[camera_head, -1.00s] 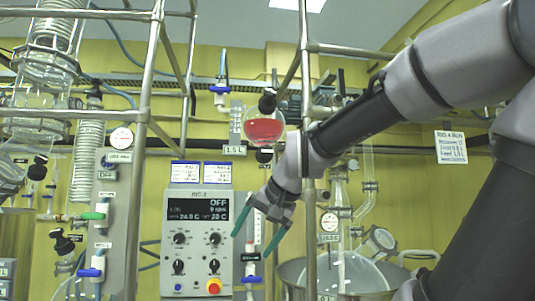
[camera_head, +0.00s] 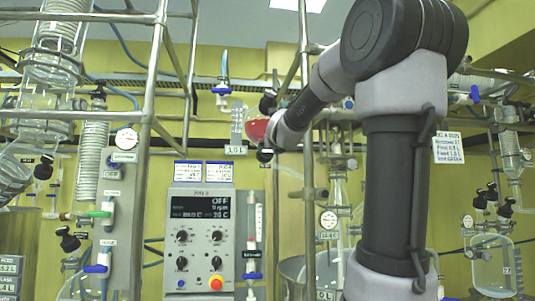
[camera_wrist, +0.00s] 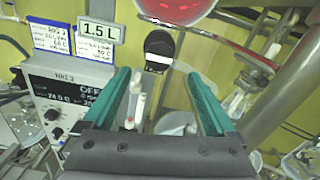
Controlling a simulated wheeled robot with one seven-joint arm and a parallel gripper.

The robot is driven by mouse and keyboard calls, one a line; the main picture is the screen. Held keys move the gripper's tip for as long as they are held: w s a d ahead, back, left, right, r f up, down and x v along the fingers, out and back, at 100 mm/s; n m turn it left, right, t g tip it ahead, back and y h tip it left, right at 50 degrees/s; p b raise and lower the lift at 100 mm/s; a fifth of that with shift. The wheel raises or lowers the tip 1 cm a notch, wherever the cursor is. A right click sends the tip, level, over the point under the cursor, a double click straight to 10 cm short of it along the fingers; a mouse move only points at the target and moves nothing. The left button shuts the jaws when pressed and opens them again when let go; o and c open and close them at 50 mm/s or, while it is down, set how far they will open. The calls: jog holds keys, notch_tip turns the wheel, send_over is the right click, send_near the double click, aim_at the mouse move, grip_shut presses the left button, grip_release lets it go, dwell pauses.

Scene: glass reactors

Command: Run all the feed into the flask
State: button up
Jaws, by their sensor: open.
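The feed shows as red liquid in a round glass bulb (camera_head: 258,128) hung on the frame, partly hidden by my wrist. Its underside is at the top of the wrist view (camera_wrist: 180,10). A black knob with a white band (camera_wrist: 158,46) is just below the bulb, beyond my fingertips; it also shows below the bulb in the head view (camera_head: 264,155). My gripper (camera_wrist: 158,76) is open and empty, its two teal fingers apart and pointing toward the knob. In the head view my wrist hides the fingers. I cannot tell which vessel is the flask; a glass vessel (camera_head: 292,266) stands low, partly hidden.
A control box (camera_head: 201,240) reading OFF stands below and left of the bulb. A 1.5 L tag (camera_wrist: 98,30) hangs beside the knob. Metal frame posts (camera_head: 306,200) stand close to my wrist. A blue-handled valve (camera_head: 222,90) is up left.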

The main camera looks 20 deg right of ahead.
aim_at(268, 151)
jog(key=x, duration=1)
jog(key=shift+f, duration=0.1)
jog(key=shift+a, duration=0.1)
jog(key=c, duration=1.4)
